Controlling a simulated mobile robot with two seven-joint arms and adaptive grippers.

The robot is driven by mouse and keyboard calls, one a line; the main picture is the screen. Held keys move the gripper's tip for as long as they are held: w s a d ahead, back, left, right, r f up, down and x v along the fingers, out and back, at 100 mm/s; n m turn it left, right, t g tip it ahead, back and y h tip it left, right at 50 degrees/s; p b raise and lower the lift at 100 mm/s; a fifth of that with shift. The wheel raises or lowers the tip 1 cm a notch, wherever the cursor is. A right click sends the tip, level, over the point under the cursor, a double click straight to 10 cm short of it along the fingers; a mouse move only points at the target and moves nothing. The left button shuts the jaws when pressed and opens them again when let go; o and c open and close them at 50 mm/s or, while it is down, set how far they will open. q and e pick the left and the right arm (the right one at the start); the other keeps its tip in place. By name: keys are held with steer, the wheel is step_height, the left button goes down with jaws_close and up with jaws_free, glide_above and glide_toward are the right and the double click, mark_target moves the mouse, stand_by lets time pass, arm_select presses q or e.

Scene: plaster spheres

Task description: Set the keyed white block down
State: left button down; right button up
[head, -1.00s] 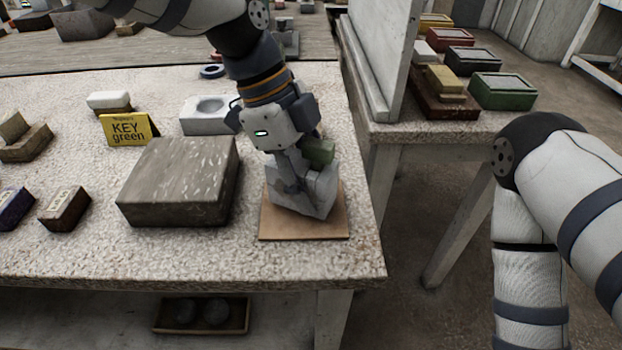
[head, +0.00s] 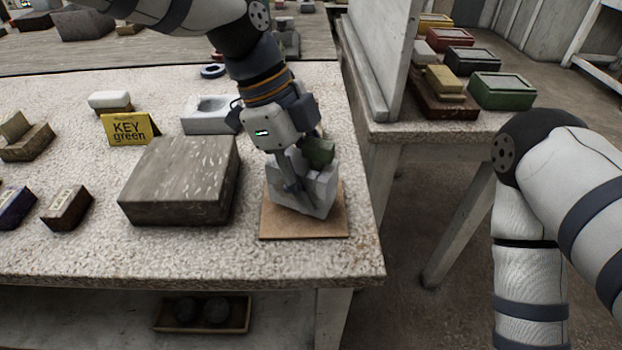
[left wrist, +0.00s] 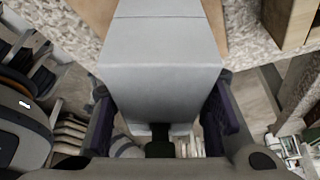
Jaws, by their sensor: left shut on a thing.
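The keyed white block (head: 318,203) is pale grey-white and stands upright over a thin tan board (head: 276,228) near the table's right front corner. I cannot tell whether its underside touches the board. My left gripper (head: 300,188) points down and is shut on the block. In the left wrist view the block (left wrist: 160,85) fills the space between the two dark fingers (left wrist: 160,118), with tan board on either side beyond it. A green piece (head: 320,152) shows at the block's top, beside the gripper. My right gripper is out of view; only its arm shows at right.
A large grey-brown stone slab (head: 180,182) lies left of the board. A yellow "KEY green" sign (head: 128,128) and a white hollowed block (head: 205,112) stand behind. The table's right edge is close. A side table holds several coloured boxes, one green (head: 502,91).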

arm_select(q)
steer(key=shift+f, duration=0.65)
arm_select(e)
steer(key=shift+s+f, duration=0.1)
arm_select(q)
steer(key=c, duration=0.8)
jaws_free()
steer(key=shift+c, duration=0.2)
steer(key=shift+r, duration=0.1)
steer(key=shift+r+p, duration=0.3)
steer(key=shift+r, duration=1.65)
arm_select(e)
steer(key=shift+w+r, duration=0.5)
